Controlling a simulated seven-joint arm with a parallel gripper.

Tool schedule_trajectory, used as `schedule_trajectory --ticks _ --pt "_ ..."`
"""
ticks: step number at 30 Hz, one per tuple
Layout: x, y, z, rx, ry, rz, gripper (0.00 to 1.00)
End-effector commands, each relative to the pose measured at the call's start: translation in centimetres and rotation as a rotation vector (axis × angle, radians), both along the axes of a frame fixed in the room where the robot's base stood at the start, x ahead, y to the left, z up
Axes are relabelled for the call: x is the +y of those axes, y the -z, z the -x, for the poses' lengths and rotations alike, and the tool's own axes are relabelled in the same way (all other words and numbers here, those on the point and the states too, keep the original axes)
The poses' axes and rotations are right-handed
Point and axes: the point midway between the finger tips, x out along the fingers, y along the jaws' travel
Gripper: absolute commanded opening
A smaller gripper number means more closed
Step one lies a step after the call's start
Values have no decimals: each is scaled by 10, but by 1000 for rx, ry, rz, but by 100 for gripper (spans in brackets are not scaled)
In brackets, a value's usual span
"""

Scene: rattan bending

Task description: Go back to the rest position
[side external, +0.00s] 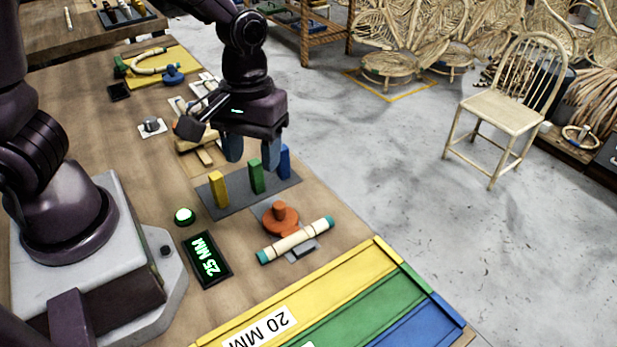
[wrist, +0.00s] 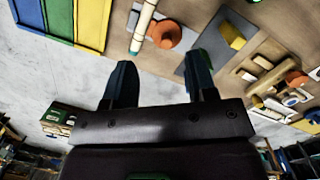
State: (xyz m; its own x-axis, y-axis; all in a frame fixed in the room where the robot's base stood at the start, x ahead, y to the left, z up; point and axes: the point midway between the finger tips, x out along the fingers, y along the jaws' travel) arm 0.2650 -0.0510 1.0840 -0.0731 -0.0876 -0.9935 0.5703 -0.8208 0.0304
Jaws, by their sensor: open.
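My gripper (side external: 252,150) hangs above the workbench in the side external view, over the far part of the dark plate with the colored blocks. Its two dark blue fingers are apart with nothing between them. The fingers also show in the wrist view (wrist: 161,85), spread and empty. A pale rattan piece with teal ends (side external: 296,240) lies near the bench's right edge, on a small grey support, beside an orange round knob (side external: 281,217). The rattan piece is also in the wrist view (wrist: 144,27).
Yellow (side external: 218,189), green (side external: 256,177) and blue (side external: 284,161) blocks stand on the dark plate (side external: 238,204). A display (side external: 207,260) reads 25 MM, near a lit green button (side external: 184,216). Yellow, green and blue trays (side external: 330,295) line the front. A chair (side external: 508,105) stands on open floor.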

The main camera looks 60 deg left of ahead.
Motion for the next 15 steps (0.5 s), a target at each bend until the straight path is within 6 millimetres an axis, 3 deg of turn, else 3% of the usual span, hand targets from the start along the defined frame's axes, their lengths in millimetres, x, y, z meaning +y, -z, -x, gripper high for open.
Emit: schedule_trajectory --ticks 9,15 --pt "17 -87 39 -289 567 12 52" --pt "36 -128 61 -465 657 -130 52"
